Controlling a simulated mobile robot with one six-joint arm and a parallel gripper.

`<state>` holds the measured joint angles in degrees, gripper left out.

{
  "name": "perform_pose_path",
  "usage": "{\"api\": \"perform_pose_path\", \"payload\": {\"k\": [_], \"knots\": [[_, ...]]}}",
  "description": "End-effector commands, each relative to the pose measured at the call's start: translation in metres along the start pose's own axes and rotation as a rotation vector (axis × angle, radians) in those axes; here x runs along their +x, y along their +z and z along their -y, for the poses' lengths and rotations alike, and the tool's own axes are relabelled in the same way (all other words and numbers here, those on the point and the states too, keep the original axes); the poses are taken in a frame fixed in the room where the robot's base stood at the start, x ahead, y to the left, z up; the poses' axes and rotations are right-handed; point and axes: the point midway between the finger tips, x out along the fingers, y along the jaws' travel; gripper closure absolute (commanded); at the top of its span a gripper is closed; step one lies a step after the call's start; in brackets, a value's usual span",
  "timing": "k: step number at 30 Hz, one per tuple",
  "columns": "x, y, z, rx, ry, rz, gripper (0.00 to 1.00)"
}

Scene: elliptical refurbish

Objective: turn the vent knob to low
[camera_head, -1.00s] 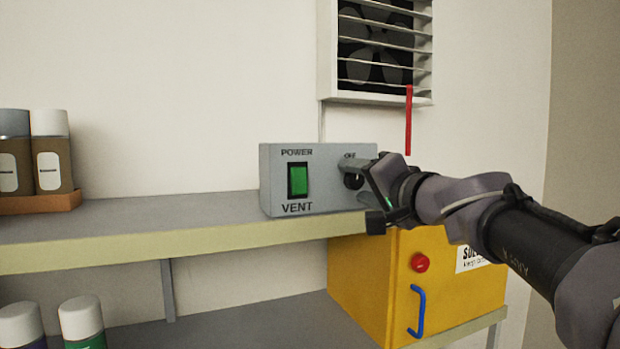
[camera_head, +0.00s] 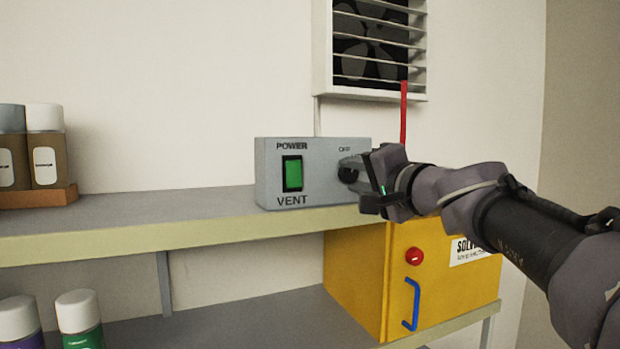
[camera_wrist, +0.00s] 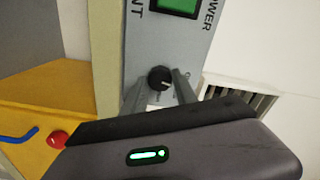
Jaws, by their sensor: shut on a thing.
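The grey vent control box (camera_head: 325,190) stands on the upper shelf, with a green power switch (camera_head: 293,174) on its left and the word VENT below it. The black vent knob (camera_wrist: 160,78) sits between my gripper's two fingers in the wrist view. My gripper (camera_head: 352,170) is shut on the knob at the right of the box, and it also shows in the wrist view (camera_wrist: 159,88). The OFF label shows above the knob in the head view. My fingers and hand hide the other markings, and I cannot tell the knob's setting.
A yellow cabinet (camera_head: 355,285) with a red button (camera_head: 414,257) and blue handle (camera_head: 411,305) is below right. A louvred fan vent (camera_head: 375,50) with a red strip (camera_head: 404,115) hangs above.

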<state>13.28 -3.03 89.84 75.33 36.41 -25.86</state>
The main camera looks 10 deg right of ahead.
Motion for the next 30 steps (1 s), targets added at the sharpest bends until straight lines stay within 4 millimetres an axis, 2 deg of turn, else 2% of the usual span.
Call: {"api": "perform_pose_path", "payload": {"k": [15,30], "knots": [[-0.0002,-0.0002,0.002,0.409,-0.004,0.001,1.0],[-0.0003,-0.0004,0.003,0.587,-0.005,0.001,1.0]]}}
